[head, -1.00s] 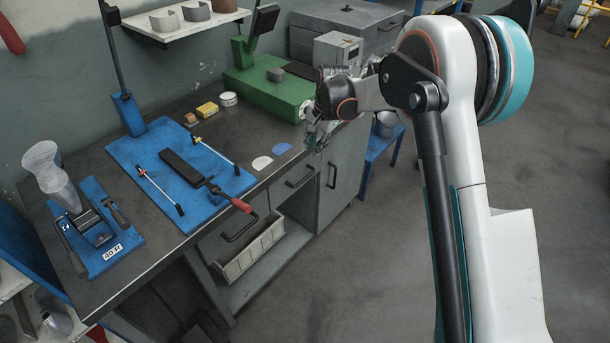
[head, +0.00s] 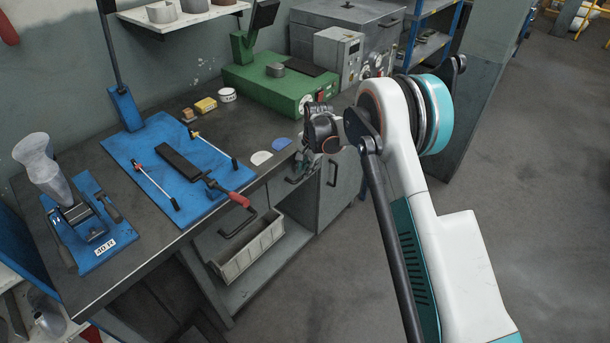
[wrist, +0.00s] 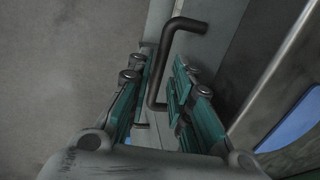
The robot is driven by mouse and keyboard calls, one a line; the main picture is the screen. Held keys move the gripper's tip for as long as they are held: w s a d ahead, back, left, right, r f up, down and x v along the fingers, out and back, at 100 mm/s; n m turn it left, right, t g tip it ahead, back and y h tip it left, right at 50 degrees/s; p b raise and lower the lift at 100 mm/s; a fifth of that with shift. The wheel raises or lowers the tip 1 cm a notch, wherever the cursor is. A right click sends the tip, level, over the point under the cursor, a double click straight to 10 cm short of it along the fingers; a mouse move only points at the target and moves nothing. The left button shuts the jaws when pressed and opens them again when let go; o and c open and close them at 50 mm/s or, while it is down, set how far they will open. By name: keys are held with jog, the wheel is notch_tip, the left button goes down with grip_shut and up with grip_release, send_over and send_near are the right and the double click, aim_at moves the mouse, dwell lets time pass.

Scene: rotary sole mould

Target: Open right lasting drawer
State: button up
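The right drawer (head: 283,192) is a grey front under the bench's front edge, left of a cabinet door. It looks shut. Its dark bar handle (head: 297,180) is partly hidden by my gripper (head: 306,166) in the head view. In the wrist view the dark bent handle (wrist: 165,63) runs between the two teal-padded fingers of my gripper (wrist: 157,80).
The left drawer handle (head: 238,222) sits above a pale bin (head: 250,250) on an open shelf. The cabinet door handle (head: 332,173) is close right of my gripper. A white half-disc (head: 261,157) and blue half-disc (head: 283,143) lie near the bench edge. Floor at right is clear.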

jog(key=shift+w+a+f, duration=0.1)
jog(key=shift+w+f, duration=0.05)
jog(key=shift+f, duration=0.75)
grip_shut()
